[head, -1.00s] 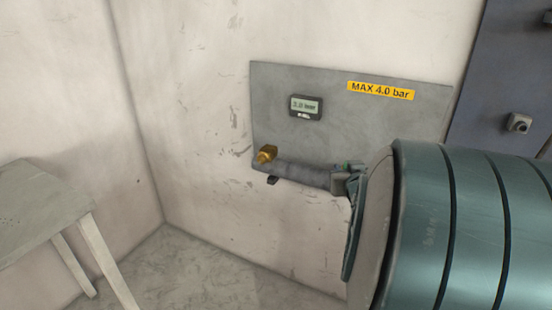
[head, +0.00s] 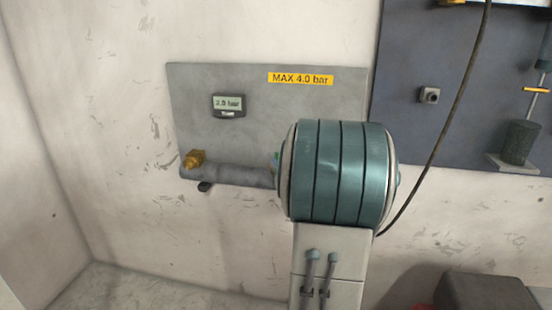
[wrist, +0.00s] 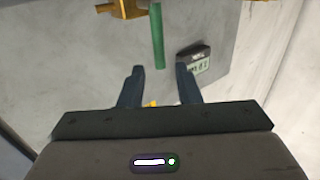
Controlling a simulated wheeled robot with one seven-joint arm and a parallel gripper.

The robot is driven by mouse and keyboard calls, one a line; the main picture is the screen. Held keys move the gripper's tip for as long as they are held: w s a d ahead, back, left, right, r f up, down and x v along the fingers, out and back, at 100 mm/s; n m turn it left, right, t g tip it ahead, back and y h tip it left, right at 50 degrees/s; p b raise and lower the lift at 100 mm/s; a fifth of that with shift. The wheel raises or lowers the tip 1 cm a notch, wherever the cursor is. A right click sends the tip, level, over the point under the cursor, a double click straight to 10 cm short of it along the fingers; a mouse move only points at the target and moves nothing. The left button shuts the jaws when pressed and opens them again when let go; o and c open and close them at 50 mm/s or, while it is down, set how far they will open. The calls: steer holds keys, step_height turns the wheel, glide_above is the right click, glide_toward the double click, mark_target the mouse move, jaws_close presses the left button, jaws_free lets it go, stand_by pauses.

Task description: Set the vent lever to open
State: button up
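A green bar, which looks like the vent lever (wrist: 157,38), shows in the wrist view. It runs straight down the picture from beside a brass fitting (wrist: 127,7). My gripper (wrist: 161,70) is open and empty. The bar's free end lies between the two fingertips in the picture, nearer the right one; I cannot tell how far apart in depth they are. In the head view my arm hides the gripper and most of the lever area.
A grey wall panel (head: 190,95) carries a pressure display (head: 229,106) reading 2.0 bar and a yellow MAX 4.0 bar label (head: 300,79). A grey pipe (head: 238,176) with a brass end (head: 194,158) runs below. A dark panel (head: 410,140) and black cable (head: 448,130) are to the right.

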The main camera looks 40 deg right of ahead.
mark_target(277, 157)
steer(key=x, duration=0.5)
steer(key=shift+w, duration=0.15)
jaws_close()
